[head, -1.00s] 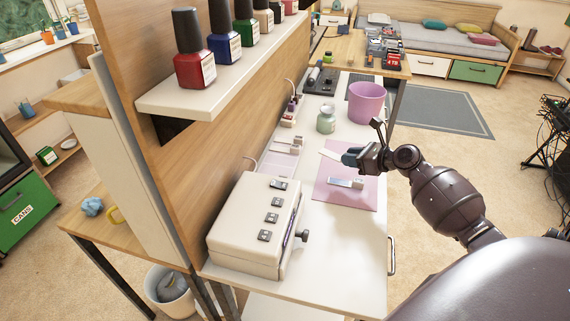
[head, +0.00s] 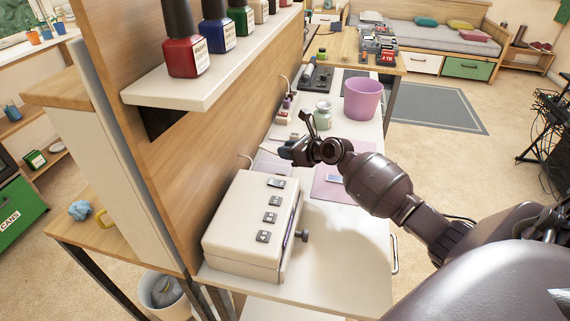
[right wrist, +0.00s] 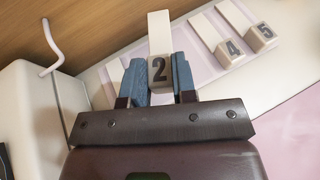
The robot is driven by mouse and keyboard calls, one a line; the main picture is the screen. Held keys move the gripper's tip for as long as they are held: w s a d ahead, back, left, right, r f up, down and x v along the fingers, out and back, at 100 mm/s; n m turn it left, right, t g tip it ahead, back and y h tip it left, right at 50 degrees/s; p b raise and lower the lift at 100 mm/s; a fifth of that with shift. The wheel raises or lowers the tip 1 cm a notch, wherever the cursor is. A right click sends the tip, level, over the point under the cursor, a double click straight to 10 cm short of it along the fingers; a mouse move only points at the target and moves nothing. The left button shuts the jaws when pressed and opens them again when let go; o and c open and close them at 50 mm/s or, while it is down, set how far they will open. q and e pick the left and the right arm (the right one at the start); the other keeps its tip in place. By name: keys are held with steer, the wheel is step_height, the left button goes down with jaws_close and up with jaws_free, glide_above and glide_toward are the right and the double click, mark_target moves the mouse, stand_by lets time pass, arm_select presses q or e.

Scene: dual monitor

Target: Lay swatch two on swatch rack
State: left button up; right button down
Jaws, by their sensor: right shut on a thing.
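My right gripper (head: 286,152) is over the swatch rack (head: 268,168) and hides part of it in the head view. In the right wrist view the gripper (right wrist: 160,80) has its blue fingers shut on swatch two (right wrist: 158,36), a pale strip with a block marked 2. The strip points toward the wooden back panel, above the lilac rack (right wrist: 192,60). I cannot tell whether it touches the rack. Swatches four (right wrist: 229,51) and five (right wrist: 262,36) lie on the rack to its right. My left gripper is not in view.
A cream box (head: 247,225) with a side knob stands close in front of the rack. A pink mat (head: 328,194) with a small item (head: 333,178) lies to the right. A grey-green jar (head: 322,117) and a pink cup (head: 362,99) stand behind. A polish shelf (head: 205,88) overhangs at left.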

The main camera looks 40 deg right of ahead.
mark_target(287, 170)
steer(key=shift+f, duration=0.55)
step_height(287, 170, down, 4)
steer(key=shift+f+b, duration=0.2)
steer(key=shift+b, duration=1)
steer(key=shift+w+f, duration=0.1)
steer(key=shift+f, duration=0.05)
steer(key=shift+r, duration=0.4)
steer(key=shift+f, duration=0.2)
steer(key=c, duration=1.2)
jaws_free()
steer(key=shift+o, duration=1.4)
steer(key=shift+r, duration=0.1)
